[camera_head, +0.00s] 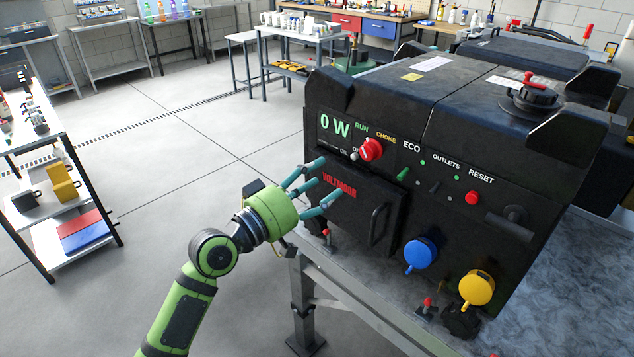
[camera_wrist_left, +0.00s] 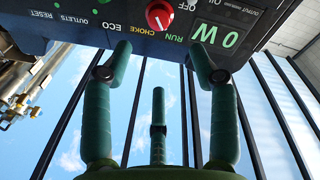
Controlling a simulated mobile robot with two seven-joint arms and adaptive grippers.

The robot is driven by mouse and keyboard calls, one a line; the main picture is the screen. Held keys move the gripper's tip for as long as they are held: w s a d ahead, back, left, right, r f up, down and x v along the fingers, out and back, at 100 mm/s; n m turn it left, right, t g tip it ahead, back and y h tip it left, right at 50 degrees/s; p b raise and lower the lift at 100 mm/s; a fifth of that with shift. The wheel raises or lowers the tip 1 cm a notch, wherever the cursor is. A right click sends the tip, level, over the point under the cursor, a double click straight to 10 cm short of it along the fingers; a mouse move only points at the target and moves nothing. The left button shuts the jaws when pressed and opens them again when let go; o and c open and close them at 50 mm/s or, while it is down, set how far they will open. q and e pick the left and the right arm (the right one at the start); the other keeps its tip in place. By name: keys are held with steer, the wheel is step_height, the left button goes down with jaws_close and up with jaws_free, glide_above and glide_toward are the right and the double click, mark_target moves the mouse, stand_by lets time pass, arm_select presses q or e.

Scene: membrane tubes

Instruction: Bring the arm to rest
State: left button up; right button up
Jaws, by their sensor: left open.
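My left gripper (camera_head: 318,188) is open and empty in front of the left part of a black generator's (camera_head: 470,90) front panel. Its teal fingers spread toward the panel below the "0 W" display (camera_head: 334,126) and the red choke knob (camera_head: 371,149). I cannot tell whether a fingertip touches the panel. In the left wrist view, the gripper (camera_wrist_left: 165,60) shows three spread fingers with nothing between them. The red knob (camera_wrist_left: 160,15) and the display (camera_wrist_left: 217,37) appear upside down there, beyond the fingertips. My right gripper is not in view.
The generator stands on a grey metal table (camera_head: 560,290). A blue cap (camera_head: 420,253) and a yellow cap (camera_head: 477,288) stick out low on its front. A shelf rack (camera_head: 60,190) stands at the left. The floor between is clear.

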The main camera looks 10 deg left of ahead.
arm_select(q)
steer(key=w+a+f+n+g+y, duration=0.1)
steer(key=a+f+y, duration=0.15)
steer(key=f, duration=0.75)
steer(key=w+a+f+n+y, duration=0.1)
steer(key=a+f+y, duration=0.15)
steer(key=f, duration=0.75)
steer(key=s+a+f+g+y, duration=0.2)
steer(key=s+f, duration=0.3)
steer(key=f, duration=0.6)
steer(key=s+a+f+g+y, duration=0.2)
steer(key=s+a+f, duration=0.15)
steer(key=f, duration=0.85)
steer(key=s+a+f+g+y, duration=0.1)
steer(key=s+f+g, duration=0.1)
steer(key=s+f, duration=0.75)
steer(key=s+a+f+m+g, duration=0.1)
steer(key=s+f, duration=0.3)
steer(key=s, duration=0.7)
steer(key=s+a+f+m+g+y, duration=0.1)
steer(key=s+f, duration=0.4)
steer(key=s, duration=0.6)
steer(key=s+f+m+g+y, duration=0.1)
steer(key=s+f+g, duration=0.3)
steer(key=s, duration=0.7)
steer(key=shift+s+a+f+m+g, duration=0.3)
steer(key=shift+a+f+m+g, duration=0.15)
steer(key=shift+m, duration=0.25)
